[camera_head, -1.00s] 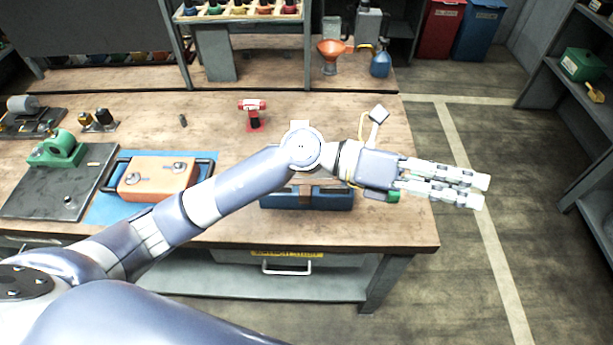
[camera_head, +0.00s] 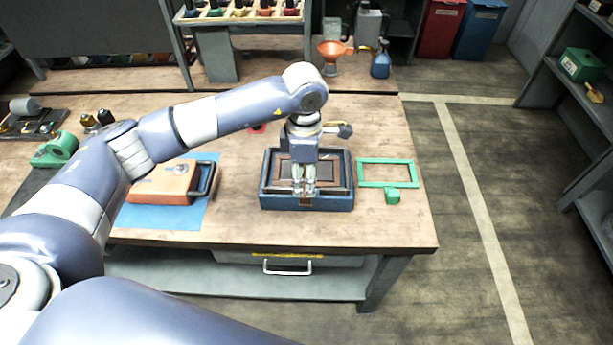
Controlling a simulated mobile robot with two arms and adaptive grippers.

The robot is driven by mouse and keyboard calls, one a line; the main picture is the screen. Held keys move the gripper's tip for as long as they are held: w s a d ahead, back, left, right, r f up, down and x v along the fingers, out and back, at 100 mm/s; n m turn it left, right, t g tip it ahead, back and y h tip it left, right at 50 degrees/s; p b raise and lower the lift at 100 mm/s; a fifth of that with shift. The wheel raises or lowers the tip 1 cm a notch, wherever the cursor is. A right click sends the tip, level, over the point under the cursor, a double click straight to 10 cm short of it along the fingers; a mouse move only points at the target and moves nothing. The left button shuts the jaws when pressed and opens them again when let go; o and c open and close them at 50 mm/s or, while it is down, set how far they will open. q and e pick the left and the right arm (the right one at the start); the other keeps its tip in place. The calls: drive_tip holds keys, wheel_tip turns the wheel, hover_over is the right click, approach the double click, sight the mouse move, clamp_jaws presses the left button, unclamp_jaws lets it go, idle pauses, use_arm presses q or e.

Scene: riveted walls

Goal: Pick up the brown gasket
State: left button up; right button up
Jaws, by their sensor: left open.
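The brown gasket (camera_head: 281,172) looks like a thin rectangular frame lying in the blue box (camera_head: 275,200) near the table's front right. My left gripper (camera_head: 304,192) points down over the front middle of this box, fingers open, and hides part of the brown frame. I cannot tell whether the fingertips touch it. My right gripper is not in view.
An orange case (camera_head: 160,183) on a blue mat (camera_head: 188,216) is to the left. An orange funnel (camera_head: 332,48) and blue bottle (camera_head: 380,65) stand behind.

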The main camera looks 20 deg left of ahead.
sight(305, 193)
use_arm(q)
drive_tip(key=shift+f, duration=0.9)
drive_tip(key=shift+f+p, duration=0.45)
drive_tip(key=shift+p, duration=0.25)
wheel_tip(305, 193, down, 4)
drive_tip(key=shift+p, duration=1.15)
drive_tip(key=shift+w+f, duration=0.1)
drive_tip(key=shift+f, duration=0.2)
clamp_jaws()
